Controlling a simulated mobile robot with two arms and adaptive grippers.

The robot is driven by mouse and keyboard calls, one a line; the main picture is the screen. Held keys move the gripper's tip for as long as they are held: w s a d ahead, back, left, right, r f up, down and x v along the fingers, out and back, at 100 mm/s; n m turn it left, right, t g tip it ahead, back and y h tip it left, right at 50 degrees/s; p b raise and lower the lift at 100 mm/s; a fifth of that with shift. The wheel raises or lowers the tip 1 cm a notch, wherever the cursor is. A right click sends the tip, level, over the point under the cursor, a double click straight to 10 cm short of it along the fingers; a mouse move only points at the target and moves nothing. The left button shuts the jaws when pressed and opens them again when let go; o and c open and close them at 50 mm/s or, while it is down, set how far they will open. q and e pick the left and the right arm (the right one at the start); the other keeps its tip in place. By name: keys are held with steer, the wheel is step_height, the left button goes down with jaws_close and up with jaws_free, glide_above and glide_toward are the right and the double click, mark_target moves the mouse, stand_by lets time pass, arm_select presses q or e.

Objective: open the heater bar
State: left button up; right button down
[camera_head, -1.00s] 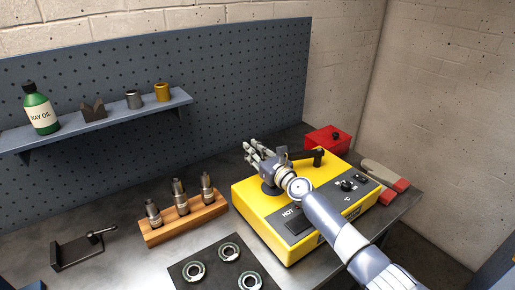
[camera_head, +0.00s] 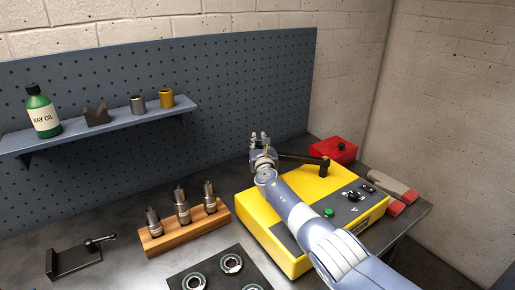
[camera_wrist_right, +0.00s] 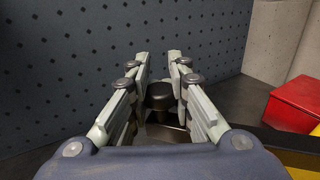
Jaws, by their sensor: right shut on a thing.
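The yellow heater (camera_head: 272,224) stands on the bench, right of centre in the head view. Its dark bar (camera_head: 298,158) runs left from a black post (camera_head: 324,168) at the heater's back right, reaching out past the back edge. My right gripper (camera_head: 259,137) is at the bar's free end, behind the heater. In the right wrist view a dark round knob (camera_wrist_right: 159,96) sits between the fingers, and the gripper is shut on it. My right forearm covers part of the heater's top and front panel. My left gripper is not in view.
A red box (camera_head: 333,150) stands behind the heater's right end. Red-and-grey items (camera_head: 393,194) lie at its right. A wooden block (camera_head: 160,243) with several metal holders is at its left. The pegboard (camera_head: 215,110) rises close behind the gripper.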

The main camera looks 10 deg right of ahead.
steer(key=shift+d+f, duration=0.1)
steer(key=shift+d, duration=0.3)
steer(key=c, duration=1.4)
jaws_free()
steer(key=shift+s+d, duration=0.15)
steer(key=shift+d, duration=0.05)
steer(key=shift+a, duration=0.3)
steer(key=shift+a+r, duration=0.1)
steer(key=shift+r, duration=0.2)
step_height(320, 180, up, 10)
steer(key=shift+d+f, duration=0.2)
steer(key=shift+d, duration=0.15)
steer(key=shift+f, duration=0.1)
